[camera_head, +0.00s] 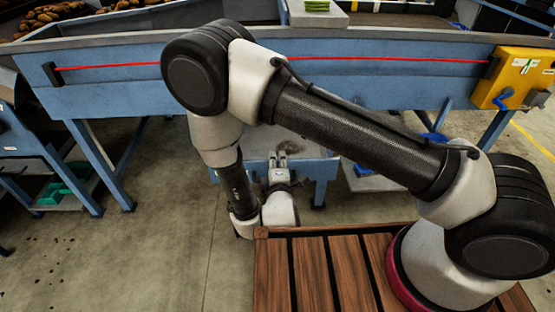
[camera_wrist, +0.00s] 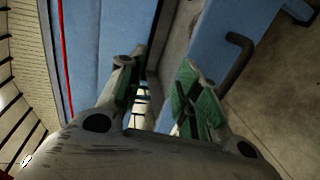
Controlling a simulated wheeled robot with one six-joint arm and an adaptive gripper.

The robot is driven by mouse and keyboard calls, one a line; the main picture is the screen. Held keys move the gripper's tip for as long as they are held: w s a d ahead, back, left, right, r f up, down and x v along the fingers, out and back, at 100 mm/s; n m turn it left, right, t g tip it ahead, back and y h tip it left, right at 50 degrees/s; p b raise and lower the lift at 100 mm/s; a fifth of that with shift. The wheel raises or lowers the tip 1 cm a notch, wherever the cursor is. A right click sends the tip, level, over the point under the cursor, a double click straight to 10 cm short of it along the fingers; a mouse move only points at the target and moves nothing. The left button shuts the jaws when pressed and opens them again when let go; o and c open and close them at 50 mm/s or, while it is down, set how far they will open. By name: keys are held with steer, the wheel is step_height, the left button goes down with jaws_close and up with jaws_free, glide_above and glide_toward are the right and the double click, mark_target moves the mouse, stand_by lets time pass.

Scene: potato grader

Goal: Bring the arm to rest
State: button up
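My arm is folded in an arch over my wooden-slatted deck in the head view. My gripper (camera_head: 278,158) hangs low beyond the deck's edge, in front of the blue grader (camera_head: 300,88). In the wrist view my gripper (camera_wrist: 160,85) shows two fingers with green pads. The fingers stand apart with a gap between them, and I see nothing held. Blue panels of the grader (camera_wrist: 105,45) lie beyond the fingertips. I cannot tell how far the fingers are from the panels.
A red cord (camera_head: 400,59) runs along the grader's front. A yellow control box (camera_head: 517,78) is mounted at the right. Potatoes (camera_head: 60,12) lie at the back left. A green tray (camera_head: 62,192) sits on the lower left shelf. Concrete floor (camera_head: 150,245) is open at left.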

steer(key=w+r+m+g+y, duration=0.1)
steer(key=w+r+m+g, duration=0.3)
steer(key=w+r+m, duration=0.35)
steer(key=d+r+m+g+y, duration=0.15)
steer(key=d+r, duration=0.25)
steer(key=r, duration=0.4)
steer(key=d+r+m+g+y, duration=0.1)
steer(key=d+r+m+g, duration=0.1)
steer(key=d+r, duration=0.45)
steer(key=s+d+r+m+g, duration=0.2)
steer(key=s+d+r+m, duration=0.1)
steer(key=s+d+r, duration=0.95)
steer(key=s+d+r+m+g+h, duration=0.2)
steer(key=s+d, duration=0.8)
steer(key=s, duration=0.5)
steer(key=shift+d+m+h, duration=0.4)
steer(key=shift+m+h, duration=0.35)
steer(key=shift+m, duration=0.25)
